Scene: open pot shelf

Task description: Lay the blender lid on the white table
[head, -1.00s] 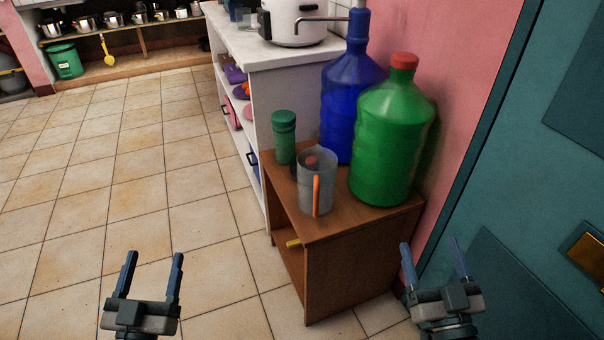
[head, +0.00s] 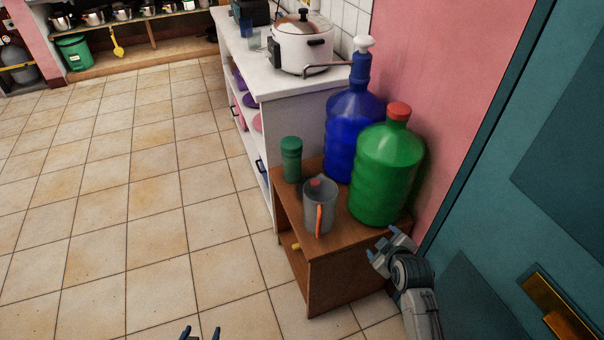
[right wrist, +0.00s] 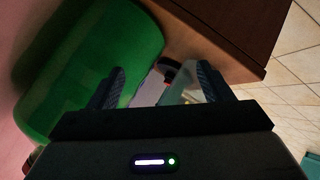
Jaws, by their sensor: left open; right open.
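I cannot make out the blender lid for certain. A grey see-through jug (head: 320,207) with an orange handle stands on a small brown cabinet (head: 345,240), and a small red piece (head: 317,183) shows at its top. A white-topped shelf unit (head: 265,85) stands behind; I see no other white table. My right gripper (head: 391,243) is open and empty beside the cabinet's right front corner, close to the green bottle. In the right wrist view, its fingers (right wrist: 157,86) are apart, with the pale jug beyond them. My left gripper (head: 202,333) is open at the bottom edge, mostly cut off.
A large green bottle (head: 383,175) and a blue bottle (head: 352,135) with a pump crowd the cabinet's back right. A green canister (head: 291,160) stands at its back left. A white cooker (head: 302,48) occupies the shelf top. The tiled floor at left is clear.

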